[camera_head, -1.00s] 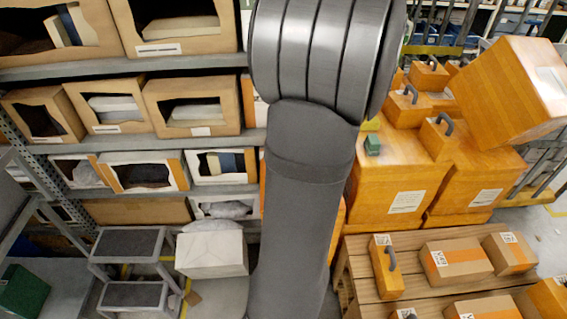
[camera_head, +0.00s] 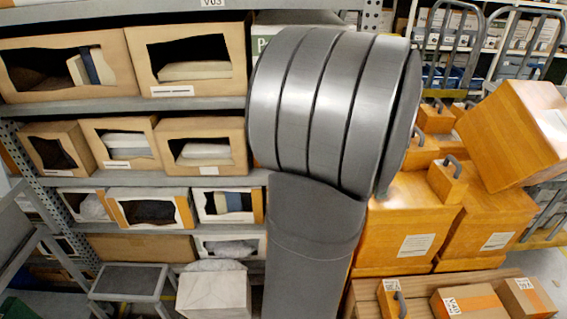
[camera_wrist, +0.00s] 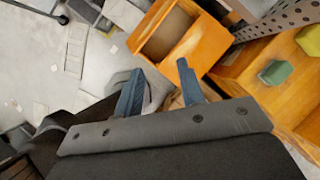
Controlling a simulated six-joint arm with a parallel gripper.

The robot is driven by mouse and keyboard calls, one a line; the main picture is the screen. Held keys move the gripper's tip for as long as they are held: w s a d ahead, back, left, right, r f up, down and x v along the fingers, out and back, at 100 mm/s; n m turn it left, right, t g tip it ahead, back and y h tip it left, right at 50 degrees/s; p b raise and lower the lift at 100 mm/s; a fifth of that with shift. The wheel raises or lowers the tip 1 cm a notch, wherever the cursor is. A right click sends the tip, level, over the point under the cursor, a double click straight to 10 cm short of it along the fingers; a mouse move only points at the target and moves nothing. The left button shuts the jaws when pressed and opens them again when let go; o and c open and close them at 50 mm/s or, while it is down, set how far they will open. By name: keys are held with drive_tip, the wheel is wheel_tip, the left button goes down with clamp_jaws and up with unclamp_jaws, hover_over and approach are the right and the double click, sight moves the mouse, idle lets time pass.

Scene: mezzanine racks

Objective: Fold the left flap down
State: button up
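My gripper (camera_wrist: 158,75) shows in the wrist view with its two blue fingers apart and nothing between the tips. An orange box (camera_wrist: 204,52) with an open brown inside lies just beyond the fingertips, up and to the right. I cannot tell which of its edges is a left flap. In the head view my grey arm fills the middle, and the gripper is out of that picture.
Shelves (camera_head: 115,105) of cut-open cartons stand left of my arm. Orange cases (camera_head: 405,230) are stacked to the right, with a tilted one (camera_head: 525,130) on top. A wooden pallet (camera_head: 365,298) carries smaller cartons. The wrist view also has a perforated post (camera_wrist: 285,17).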

drive_tip(key=a+n, duration=0.1)
drive_tip(key=n, duration=0.2)
drive_tip(key=w+a+f+n+g, duration=0.1)
drive_tip(key=n, duration=0.2)
drive_tip(key=w+a+f+n+h, duration=0.1)
drive_tip(key=n, duration=0.3)
drive_tip(key=shift+w+a+g, duration=0.2)
drive_tip(key=shift+g, duration=0.2)
clamp_jaws()
drive_tip(key=w+a+f+n+g+h, duration=0.1)
drive_tip(key=w+a+f+n+h, duration=0.2)
drive_tip(key=n, duration=0.8)
drive_tip(key=w+a+n+h, duration=0.15)
drive_tip(key=a+n, duration=0.35)
drive_tip(key=n, duration=0.6)
drive_tip(key=w+a+f+n+g+h, duration=0.1)
drive_tip(key=w+a+f+n, duration=0.3)
drive_tip(key=n, duration=0.7)
drive_tip(key=d+f, duration=0.1)
drive_tip(key=f, duration=0.2)
drive_tip(key=d+f, duration=0.1)
drive_tip(key=f, duration=0.2)
drive_tip(key=s+d+f, duration=0.1)
drive_tip(key=f, duration=0.2)
drive_tip(key=shift+d+f, duration=0.15)
drive_tip(key=shift+f, duration=0.05)
drive_tip(key=shift+d+f, duration=0.4)
drive_tip(key=shift+d, duration=0.15)
